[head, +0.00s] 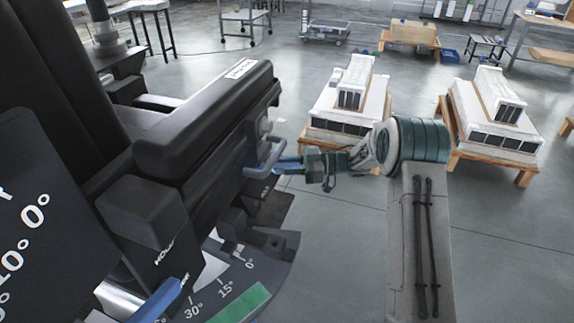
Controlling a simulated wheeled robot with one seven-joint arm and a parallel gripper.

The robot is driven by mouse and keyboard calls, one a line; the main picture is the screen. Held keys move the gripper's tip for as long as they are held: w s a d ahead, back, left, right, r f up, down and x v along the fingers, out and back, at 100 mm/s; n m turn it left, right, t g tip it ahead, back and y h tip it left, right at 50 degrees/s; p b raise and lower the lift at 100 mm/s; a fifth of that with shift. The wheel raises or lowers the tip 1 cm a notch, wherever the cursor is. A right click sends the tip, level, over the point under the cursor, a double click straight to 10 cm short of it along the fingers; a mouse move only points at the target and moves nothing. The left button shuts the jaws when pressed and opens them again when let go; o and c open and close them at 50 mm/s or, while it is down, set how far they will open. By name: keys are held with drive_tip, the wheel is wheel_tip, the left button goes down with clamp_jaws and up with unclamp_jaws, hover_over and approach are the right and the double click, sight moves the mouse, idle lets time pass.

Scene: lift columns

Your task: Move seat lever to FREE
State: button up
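A blue bent handle (263,158) sticks out from the side of the black padded seat unit (205,125). My gripper (283,165), with blue fingers, is at this handle from the right. The fingers overlap the handle in the picture, and I cannot tell whether they grip it. A second blue lever (160,298) is at the lower left, below a dark block (150,210) with white lettering that seems to read HOLD. I cannot tell which of the two is the seat lever. Lettering beside each blue part is partly hidden or too small to read fully.
A dial plate (225,275) with 0, 15 and 30 degree marks and a green band lies below the seat unit. A black panel with degree numbers (30,230) stands at the left edge. White units on wooden pallets (345,100) stand behind my arm. The floor (335,240) at lower centre is clear.

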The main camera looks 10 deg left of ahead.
drive_tip(key=o, duration=0.3)
drive_tip(key=shift+s+a, duration=0.1)
drive_tip(key=shift+a, duration=0.2)
drive_tip(key=shift+d, duration=0.45)
drive_tip(key=w+d+p, duration=0.2)
drive_tip(key=d, duration=1.1)
drive_tip(key=shift+w, duration=0.3)
